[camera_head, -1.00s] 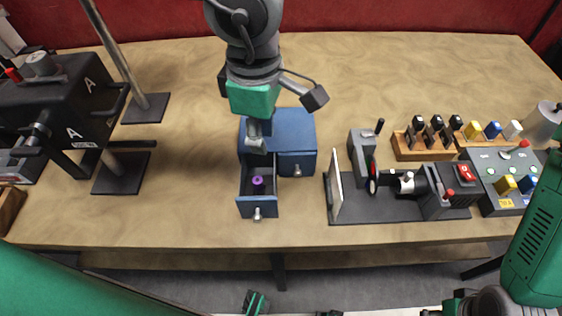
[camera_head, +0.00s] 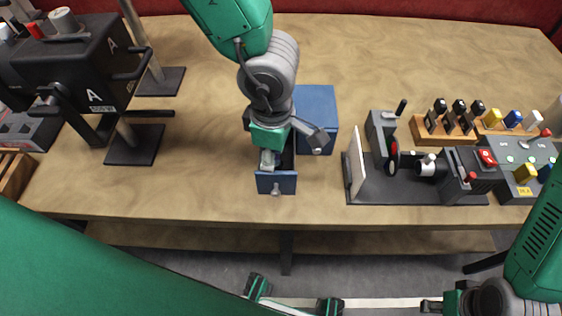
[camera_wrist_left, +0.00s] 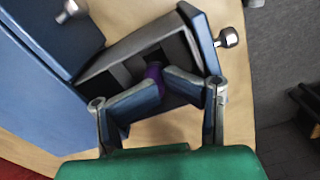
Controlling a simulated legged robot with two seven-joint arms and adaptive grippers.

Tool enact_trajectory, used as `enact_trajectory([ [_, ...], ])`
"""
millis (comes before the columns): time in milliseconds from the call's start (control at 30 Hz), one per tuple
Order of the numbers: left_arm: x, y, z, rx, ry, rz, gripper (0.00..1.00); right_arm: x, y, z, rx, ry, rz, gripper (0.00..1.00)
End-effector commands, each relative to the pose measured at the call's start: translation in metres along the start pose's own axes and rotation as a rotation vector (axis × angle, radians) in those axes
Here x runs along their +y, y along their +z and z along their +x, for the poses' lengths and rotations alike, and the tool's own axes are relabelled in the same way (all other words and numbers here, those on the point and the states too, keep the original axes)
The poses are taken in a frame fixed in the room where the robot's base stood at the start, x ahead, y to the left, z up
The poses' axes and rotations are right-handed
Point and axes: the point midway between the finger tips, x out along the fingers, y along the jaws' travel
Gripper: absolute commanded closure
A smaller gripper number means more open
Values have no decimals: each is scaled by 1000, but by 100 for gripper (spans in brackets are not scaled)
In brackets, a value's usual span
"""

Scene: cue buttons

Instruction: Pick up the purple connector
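The purple connector (camera_wrist_left: 155,82) shows in the left wrist view inside the open drawer (camera_wrist_left: 183,55), between the fingertips of my left gripper (camera_wrist_left: 163,88). The fingertips are close together with the connector between them and appear shut on it. They partly cover it. In the head view my left gripper (camera_head: 283,152) is over the pulled-out drawer (camera_head: 277,184) of the blue box (camera_head: 316,108). The gripper hides the connector there.
A black stand with a machine marked A (camera_head: 90,65) is to the left of the drawer. A dark fixture with a white plate (camera_head: 355,165) stands to the right. Further right are a wooden rack (camera_head: 440,135) and a button box (camera_head: 520,165). The table behind is clear.

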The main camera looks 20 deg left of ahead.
Motion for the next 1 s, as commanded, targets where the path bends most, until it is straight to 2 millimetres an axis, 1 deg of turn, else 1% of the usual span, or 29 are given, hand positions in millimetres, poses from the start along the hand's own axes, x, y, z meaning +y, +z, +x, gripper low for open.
enact_trajectory([
  [33, -3, -2, 6, 11, -9, 0, 77, 0, 0, 2, 1, -1, -1, 60],
  [200, -3, 8, 5, 25, -5, 0, 77, 0, -1, 1, 2, -1, -1, 60],
  [233, -3, 8, 4, 27, -4, 0, 82, 0, -1, 1, 2, -1, -1, 60],
  [267, -3, 9, 4, 28, -4, 0, 93, 0, -1, 1, 2, -1, -1, 60],
  [300, -3, 10, 4, 29, -4, 0, 100, 0, -1, 1, 1, 0, 0, 60],
  [567, 0, 14, 2, 13, 3, 1, 100, 0, 0, 1, 1, 0, 0, 60],
  [600, 0, 14, 2, 11, 3, 1, 98, 0, 0, 1, 1, 0, 0, 60],
  [667, 0, 14, 1, 11, 4, 1, 77, 0, 0, 1, 1, 0, 0, 60],
  [1000, -1, 12, -1, 16, 3, 0, 77, 0, 0, 0, 1, 0, 0, 60],
])
